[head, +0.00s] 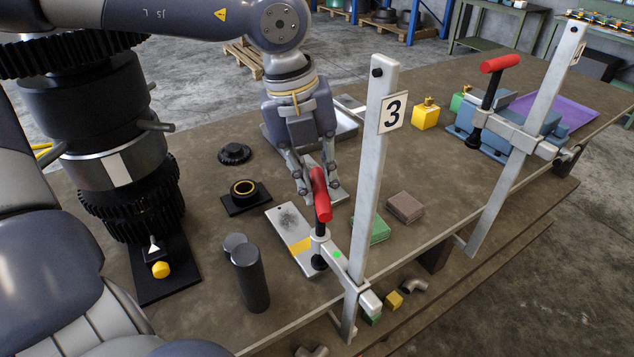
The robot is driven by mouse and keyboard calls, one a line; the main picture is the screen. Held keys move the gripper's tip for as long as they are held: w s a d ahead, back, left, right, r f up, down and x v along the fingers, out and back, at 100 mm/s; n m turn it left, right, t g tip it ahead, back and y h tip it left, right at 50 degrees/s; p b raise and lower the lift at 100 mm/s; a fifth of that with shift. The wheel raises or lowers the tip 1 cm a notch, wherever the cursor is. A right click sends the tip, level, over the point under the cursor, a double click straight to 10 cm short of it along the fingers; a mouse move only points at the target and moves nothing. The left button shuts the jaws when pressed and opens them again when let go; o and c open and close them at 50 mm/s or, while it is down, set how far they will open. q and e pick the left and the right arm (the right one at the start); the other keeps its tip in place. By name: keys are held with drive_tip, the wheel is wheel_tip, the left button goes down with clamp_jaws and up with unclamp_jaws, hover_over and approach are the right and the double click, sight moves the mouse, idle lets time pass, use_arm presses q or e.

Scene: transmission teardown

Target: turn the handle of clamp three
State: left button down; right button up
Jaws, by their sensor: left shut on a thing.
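Clamp three is a tall grey bar (370,180) with a white number 3 plate (393,112), standing at the near table edge. The contact itself is partly hidden by the handle. My right gripper is not in view.
A second clamp with a red handle (500,63) holds a blue block at the right. A tall dark gear stack (112,120) stands at the left. Dark cylinders (250,280) stand near the front.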

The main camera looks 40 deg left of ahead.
use_arm(q)
drive_tip(key=c, duration=1.5)
unclamp_jaws()
drive_tip(key=r, duration=0.4)
drive_tip(key=s+a+r, duration=0.1)
drive_tip(key=r, duration=0.7)
drive_tip(key=shift+s+a, duration=0.3)
drive_tip(key=shift+a, duration=0.1)
drive_tip(key=shift+w, duration=0.1)
